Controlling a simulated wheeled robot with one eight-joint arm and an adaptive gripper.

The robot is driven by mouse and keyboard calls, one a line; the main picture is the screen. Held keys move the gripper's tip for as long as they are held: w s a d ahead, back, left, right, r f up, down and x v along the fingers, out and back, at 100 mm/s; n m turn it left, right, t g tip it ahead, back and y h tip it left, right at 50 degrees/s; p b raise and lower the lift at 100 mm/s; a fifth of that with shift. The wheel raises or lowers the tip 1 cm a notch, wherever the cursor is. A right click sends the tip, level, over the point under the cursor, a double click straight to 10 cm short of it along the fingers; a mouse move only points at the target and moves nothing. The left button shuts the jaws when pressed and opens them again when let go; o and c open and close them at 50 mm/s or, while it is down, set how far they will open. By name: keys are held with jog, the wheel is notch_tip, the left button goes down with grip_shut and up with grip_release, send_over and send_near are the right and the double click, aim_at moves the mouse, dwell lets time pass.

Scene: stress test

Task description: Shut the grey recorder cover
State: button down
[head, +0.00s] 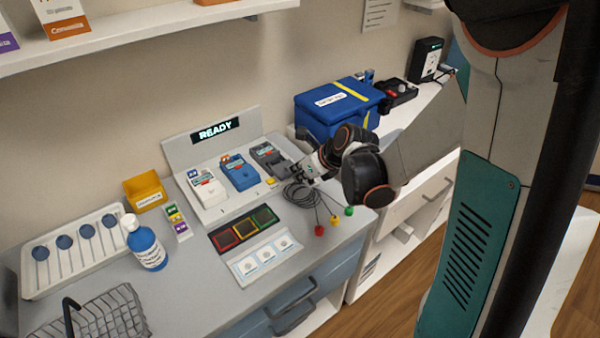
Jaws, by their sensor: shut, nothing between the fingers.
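In the head view a light base with a READY display (215,130) on its back panel stands on the grey counter. It carries a white recorder (206,189), a blue recorder (239,172) and a grey recorder (268,157) in a row. The grey recorder is the rightmost. My gripper (298,172) is shut and empty, close to the right side of the grey recorder. I cannot tell whether it touches it. The gripper and arm hide part of that side, and the exact angle of the grey cover is too small to tell.
Coiled leads (300,194) with red, yellow and green ends lie below my gripper. A blue case (338,104) stands behind my arm. A mat with coloured squares (244,231), a blue-labelled bottle (146,243), a yellow bin (145,190) and a white tray (35,290) occupy the counter's left and front.

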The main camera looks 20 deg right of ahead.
aim_at(282, 163)
jog(key=shift+w, duration=0.1)
jog(key=w, duration=0.1)
jog(key=w+a, duration=0.1)
jog(key=w, duration=0.3)
jog(key=shift+w+a, duration=0.25)
jog(key=shift+a, duration=0.15)
jog(key=shift+s, duration=0.1)
